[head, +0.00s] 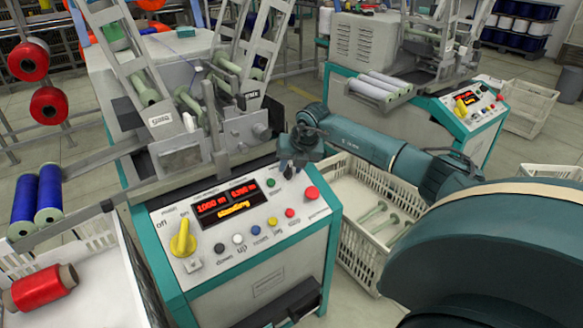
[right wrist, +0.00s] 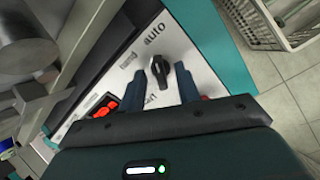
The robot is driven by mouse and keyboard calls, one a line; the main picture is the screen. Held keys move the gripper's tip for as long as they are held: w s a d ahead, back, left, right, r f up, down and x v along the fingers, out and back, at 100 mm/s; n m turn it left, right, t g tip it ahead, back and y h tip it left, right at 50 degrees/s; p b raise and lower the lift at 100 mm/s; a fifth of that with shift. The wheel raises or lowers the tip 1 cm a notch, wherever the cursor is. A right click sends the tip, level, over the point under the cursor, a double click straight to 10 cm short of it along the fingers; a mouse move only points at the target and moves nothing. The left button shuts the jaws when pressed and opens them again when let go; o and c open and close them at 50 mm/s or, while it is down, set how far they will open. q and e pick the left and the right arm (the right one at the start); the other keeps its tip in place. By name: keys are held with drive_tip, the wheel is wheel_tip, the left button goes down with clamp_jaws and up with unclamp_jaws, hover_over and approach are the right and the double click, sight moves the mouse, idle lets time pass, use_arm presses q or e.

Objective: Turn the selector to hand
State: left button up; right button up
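The selector is a small black knob (right wrist: 158,76) on the machine's white panel in the right wrist view, with the words "auto" above it and "hand" to its upper left. Its grip runs roughly up and down in that view, toward "auto". My right gripper (right wrist: 160,82) is open, with one dark finger on each side of the knob; I cannot tell whether they touch it. In the head view my right gripper (head: 294,168) is over the panel's back right corner and covers the knob. My left gripper is out of view.
The same panel (head: 235,258) holds a yellow knob (head: 183,238), a lit display (head: 228,203), several coloured buttons and a red button (head: 312,193). A white crate (head: 352,238) stands right of the machine. Blue spools (head: 48,193) and a red spool (head: 40,288) lie at left.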

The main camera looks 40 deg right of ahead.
drive_tip(key=shift+w+f, duration=0.1)
drive_tip(key=shift+f, duration=0.05)
drive_tip(key=shift+c, duration=0.2)
clamp_jaws()
idle(0.4)
drive_tip(key=n, duration=0.4)
drive_tip(key=shift+n+p, duration=0.3)
drive_tip(key=n, duration=0.4)
drive_tip(key=shift+a, duration=0.1)
drive_tip(key=shift+n, duration=1.5)
drive_tip(key=shift+a+n, duration=0.1)
drive_tip(key=shift+n, duration=0.2)
